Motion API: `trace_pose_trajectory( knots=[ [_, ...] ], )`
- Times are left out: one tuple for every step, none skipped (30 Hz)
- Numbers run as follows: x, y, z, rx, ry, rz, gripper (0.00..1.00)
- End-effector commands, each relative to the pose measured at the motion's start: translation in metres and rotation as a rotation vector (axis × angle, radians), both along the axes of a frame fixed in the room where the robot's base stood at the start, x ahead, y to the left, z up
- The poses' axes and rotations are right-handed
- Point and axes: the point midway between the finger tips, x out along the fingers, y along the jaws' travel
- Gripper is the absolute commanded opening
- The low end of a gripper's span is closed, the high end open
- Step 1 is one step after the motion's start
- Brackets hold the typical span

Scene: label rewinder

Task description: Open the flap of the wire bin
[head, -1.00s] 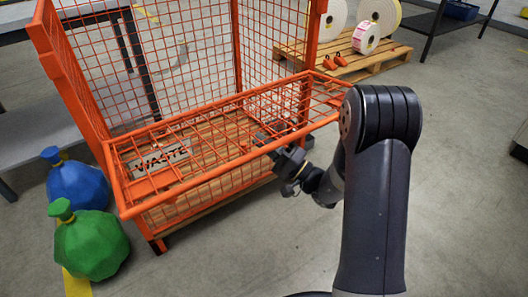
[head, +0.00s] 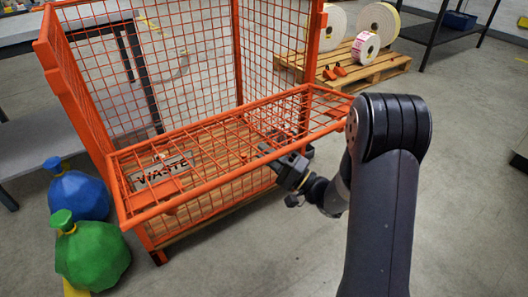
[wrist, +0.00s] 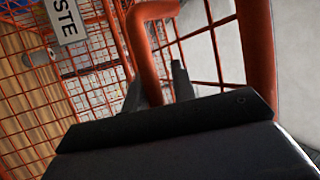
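The wire bin (head: 43,48) is an orange mesh cage on the left in the head view. Its front flap (head: 218,183) juts outward from the front at a slant, its right end past the right post. A WASTE sign (head: 160,170) shows at its left part. My gripper (head: 277,152) is at the flap's right part. In the wrist view, a bent orange bar that looks like the flap's handle (wrist: 147,50) runs between my two dark fingertips (wrist: 158,88), which appear closed against it. The contact itself is partly hidden by the gripper body.
Blue (head: 80,195) and green (head: 92,255) bags lie left of the bin. A pallet (head: 385,66) with white label rolls (head: 366,46) stands behind right. A grey table (head: 30,145) is behind left. Bare floor lies to the right of my arm.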

Motion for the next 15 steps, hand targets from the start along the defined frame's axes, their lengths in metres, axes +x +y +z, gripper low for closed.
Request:
trace_pose_trajectory(
  knots=[
    [-0.003, -0.008, -0.001, 0.003, 0.001, -0.004, 0.23],
    [-0.006, -0.012, -0.002, 0.004, 0.001, -0.005, 0.23],
    [-0.009, -0.018, -0.004, 0.004, 0.002, -0.007, 0.23],
    [-0.012, -0.023, -0.006, 0.004, 0.001, -0.007, 0.23],
    [-0.015, -0.028, -0.008, 0.004, 0.002, -0.008, 0.23],
    [-0.019, -0.035, -0.011, 0.004, 0.002, -0.008, 0.23],
    [-0.023, -0.040, -0.013, 0.006, 0.001, -0.008, 0.23],
    [-0.025, -0.044, -0.015, 0.005, 0.001, -0.008, 0.23],
    [-0.029, -0.050, -0.017, 0.004, 0.001, -0.007, 0.23],
    [-0.032, -0.054, -0.019, 0.004, 0.000, -0.007, 0.23],
    [-0.034, -0.058, -0.021, 0.004, 0.000, -0.007, 0.23],
    [-0.038, -0.063, -0.022, 0.005, 0.001, -0.007, 0.23],
    [-0.039, -0.066, -0.024, 0.004, 0.001, -0.006, 0.23],
    [-0.041, -0.068, -0.025, 0.004, -0.001, -0.004, 0.23],
    [-0.043, -0.072, -0.026, 0.003, -0.002, -0.006, 0.23]
  ],
)
